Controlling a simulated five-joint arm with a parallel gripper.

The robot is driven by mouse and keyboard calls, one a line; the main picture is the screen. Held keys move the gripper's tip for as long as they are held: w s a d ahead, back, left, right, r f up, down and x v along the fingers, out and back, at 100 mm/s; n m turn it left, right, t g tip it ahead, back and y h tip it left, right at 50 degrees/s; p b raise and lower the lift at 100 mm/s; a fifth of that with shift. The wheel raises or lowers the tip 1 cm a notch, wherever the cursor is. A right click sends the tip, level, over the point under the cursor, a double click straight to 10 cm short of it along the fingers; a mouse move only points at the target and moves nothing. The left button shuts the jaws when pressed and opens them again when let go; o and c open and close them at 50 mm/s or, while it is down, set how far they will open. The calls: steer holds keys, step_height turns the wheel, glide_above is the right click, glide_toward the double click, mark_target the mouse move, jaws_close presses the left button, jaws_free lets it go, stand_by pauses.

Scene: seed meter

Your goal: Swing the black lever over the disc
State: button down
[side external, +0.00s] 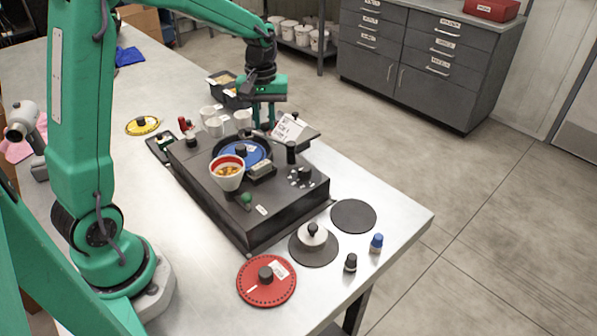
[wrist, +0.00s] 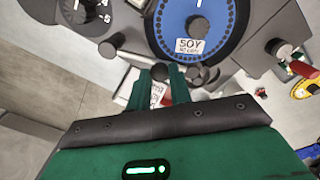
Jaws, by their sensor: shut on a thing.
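The seed meter (side external: 250,222) is a dark box on the bench. A blue disc (side external: 259,154) lies on its top; the wrist view shows the same disc (wrist: 219,42) with a SOY label. My gripper (side external: 267,127) points down at the meter's far side, beyond the disc. In the wrist view, my gripper (wrist: 161,73) is shut on a small dark knob (wrist: 159,72), which looks like the black lever's.
A black post (side external: 291,152) and a leaning white card (side external: 288,127) stand close to my gripper. White cups (side external: 214,127) stand behind. A red disc (side external: 266,290) and a yellow disc (side external: 142,126) lie on the bench.

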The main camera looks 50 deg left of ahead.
steer(key=s+n, duration=0.1)
steer(key=s+d+n, duration=0.1)
steer(key=n, duration=0.1)
steer(key=shift+s+d+n, duration=0.2)
steer(key=shift+s+n, duration=0.05)
steer(key=shift+n, duration=0.35)
steer(key=shift+s+d+n, duration=0.2)
steer(key=shift+n, duration=0.4)
steer(key=shift+r, duration=0.1)
steer(key=c, duration=1.3)
jaws_free()
steer(key=shift+o, duration=0.2)
step_height(320, 180, up, 8)
steer(key=shift+s+d, duration=0.1)
